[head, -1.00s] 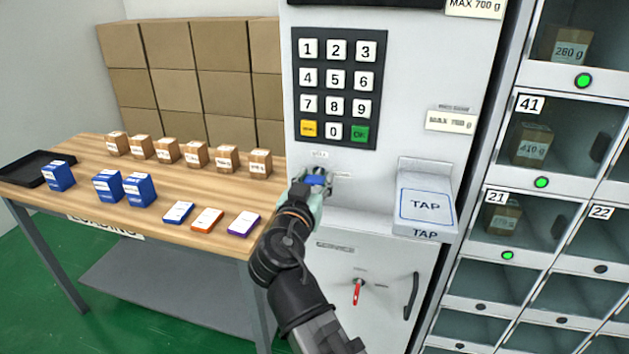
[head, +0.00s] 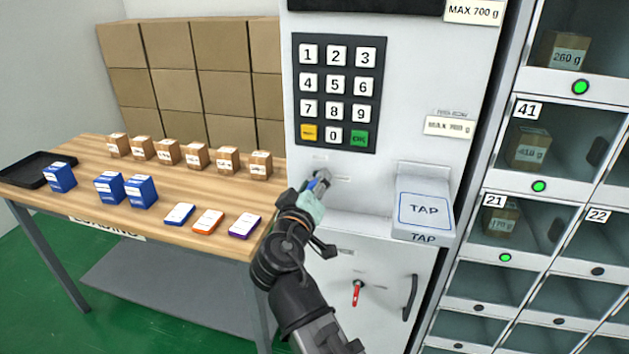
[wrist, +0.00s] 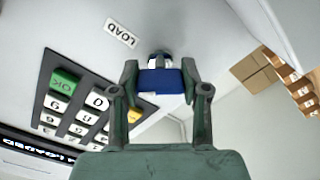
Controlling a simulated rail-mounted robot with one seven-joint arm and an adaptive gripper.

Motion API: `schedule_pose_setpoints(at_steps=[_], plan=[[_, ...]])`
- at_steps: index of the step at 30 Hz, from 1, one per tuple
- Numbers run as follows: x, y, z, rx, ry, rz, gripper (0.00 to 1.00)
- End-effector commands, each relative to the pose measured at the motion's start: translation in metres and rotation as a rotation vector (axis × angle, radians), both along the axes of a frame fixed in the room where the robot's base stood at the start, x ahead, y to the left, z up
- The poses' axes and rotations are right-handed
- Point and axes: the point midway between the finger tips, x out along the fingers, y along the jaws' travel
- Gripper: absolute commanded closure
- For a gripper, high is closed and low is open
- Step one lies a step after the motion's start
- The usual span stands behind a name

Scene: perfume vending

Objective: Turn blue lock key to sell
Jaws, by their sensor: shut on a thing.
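The blue lock key (wrist: 162,80) sits in its round lock (wrist: 159,58) on the white front of the vending machine. My gripper (wrist: 160,82) is shut on the key, with one finger on each side of it. A small LOAD label (wrist: 121,33) is beside the lock in the wrist view. In the head view my gripper (head: 317,187) is at the panel below the keypad, and it hides most of the key. The small labels around the lock are too blurred to read there.
The keypad (head: 336,93) is above the lock and the TAP pad (head: 424,209) juts out at its right. A table (head: 75,201) with several boxes stands at left; lit lockers (head: 521,184) stand at right.

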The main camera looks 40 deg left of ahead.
Motion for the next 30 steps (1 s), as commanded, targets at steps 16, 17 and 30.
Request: schedule_pose_setpoints(at_steps=[16,17,30], plan=[[0.0005,0.0002,0.0035,-0.486,-0.175,-0.001,0.89],[0.0005,0.0002,0.0035,-0.512,-0.184,-0.001,0.89],[0.0006,0.0004,0.0024,-0.763,-0.275,-0.002,0.89]])
